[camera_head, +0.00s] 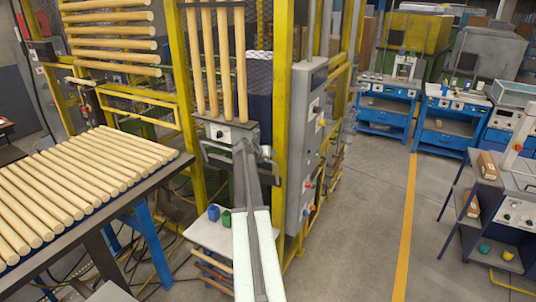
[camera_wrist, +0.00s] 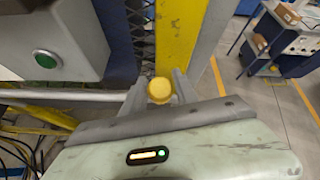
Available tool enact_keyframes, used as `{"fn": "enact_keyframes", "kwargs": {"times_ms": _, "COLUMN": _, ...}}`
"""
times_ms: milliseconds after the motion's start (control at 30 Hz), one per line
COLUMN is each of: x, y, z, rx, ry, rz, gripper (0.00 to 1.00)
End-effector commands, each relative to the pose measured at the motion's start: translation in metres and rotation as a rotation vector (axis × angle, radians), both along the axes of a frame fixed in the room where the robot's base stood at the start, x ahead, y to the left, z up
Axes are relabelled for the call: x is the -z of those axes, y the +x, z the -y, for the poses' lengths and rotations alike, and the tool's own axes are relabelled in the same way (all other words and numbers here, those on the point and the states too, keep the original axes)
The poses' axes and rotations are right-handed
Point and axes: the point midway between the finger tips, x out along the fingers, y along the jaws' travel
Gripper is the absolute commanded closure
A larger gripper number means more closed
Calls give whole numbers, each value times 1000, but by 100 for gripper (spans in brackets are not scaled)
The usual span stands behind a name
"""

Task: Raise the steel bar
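A pale steel bar (camera_wrist: 60,96) runs level below the grey box with the green button (camera_wrist: 48,60) in the wrist view. Its right end goes behind the left finger of my gripper (camera_wrist: 160,92).
A yellow post (camera_wrist: 182,38) stands close behind my gripper. A grey control cabinet (camera_head: 304,150) is to the right of my arm. A rack of wooden rods (camera_head: 75,185) is at left. A low table (camera_head: 208,235) with two small cups is beside my arm.

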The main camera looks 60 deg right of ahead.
Motion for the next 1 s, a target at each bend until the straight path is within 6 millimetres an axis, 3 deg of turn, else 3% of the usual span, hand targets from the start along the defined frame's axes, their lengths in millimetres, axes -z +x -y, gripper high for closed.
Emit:
{"fn": "enact_keyframes", "kwargs": {"times_ms": 433, "x": -3, "y": 0, "z": -5, "rx": 0, "ry": 1, "rz": 1, "gripper": 48}}
{"fn": "enact_keyframes", "kwargs": {"times_ms": 800, "x": -40, "y": -3, "z": -61, "rx": -1, "ry": 2, "rz": 1, "gripper": 48}}
{"fn": "enact_keyframes", "kwargs": {"times_ms": 1000, "x": -41, "y": -3, "z": -68, "rx": 0, "ry": 1, "rz": 0, "gripper": 48}}
